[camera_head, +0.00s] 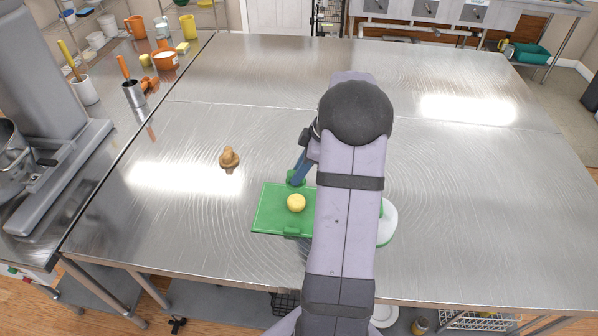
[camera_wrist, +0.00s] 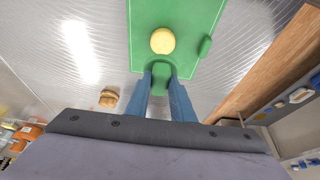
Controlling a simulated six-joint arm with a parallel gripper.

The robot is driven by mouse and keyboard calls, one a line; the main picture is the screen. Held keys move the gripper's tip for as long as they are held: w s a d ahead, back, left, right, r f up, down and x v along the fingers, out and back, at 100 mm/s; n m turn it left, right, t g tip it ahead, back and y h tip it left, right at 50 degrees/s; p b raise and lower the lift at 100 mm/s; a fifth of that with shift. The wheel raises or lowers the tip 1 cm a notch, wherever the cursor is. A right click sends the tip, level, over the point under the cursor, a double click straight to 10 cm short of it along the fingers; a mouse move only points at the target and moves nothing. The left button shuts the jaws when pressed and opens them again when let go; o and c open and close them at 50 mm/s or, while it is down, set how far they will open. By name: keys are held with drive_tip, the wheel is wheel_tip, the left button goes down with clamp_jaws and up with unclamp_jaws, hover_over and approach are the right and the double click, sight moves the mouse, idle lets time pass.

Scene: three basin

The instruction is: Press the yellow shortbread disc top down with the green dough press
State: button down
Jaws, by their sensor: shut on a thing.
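The yellow shortbread disc (camera_head: 296,203) lies on a green board (camera_head: 268,212) on the metal table. In the wrist view the disc (camera_wrist: 163,40) shows just beyond my fingertips, apart from them. My gripper (camera_wrist: 161,76) has blue fingers shut on the green dough press (camera_wrist: 160,84). In the head view the press (camera_head: 295,179) shows at the board's far edge, beyond the disc. Its height over the board is hard to tell. My arm hides the board's right part.
A brown wooden knobbed piece (camera_head: 229,159) stands left of the board. A white round item (camera_head: 387,222) is partly hidden behind my arm at right. Utensil holders, cups and a mixer stand along the left counter. The table's right side is clear.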

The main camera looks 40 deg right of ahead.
drive_tip(key=shift+f+b, duration=1.95)
drive_tip(key=shift+f, duration=0.5)
drive_tip(key=shift+f+b, duration=0.25)
drive_tip(key=shift+b, duration=0.25)
drive_tip(key=shift+f+b, duration=1.1)
drive_tip(key=shift+b, duration=0.2)
drive_tip(key=shift+r+p, duration=0.75)
drive_tip(key=shift+r, duration=0.75)
drive_tip(key=shift+f, duration=0.2)
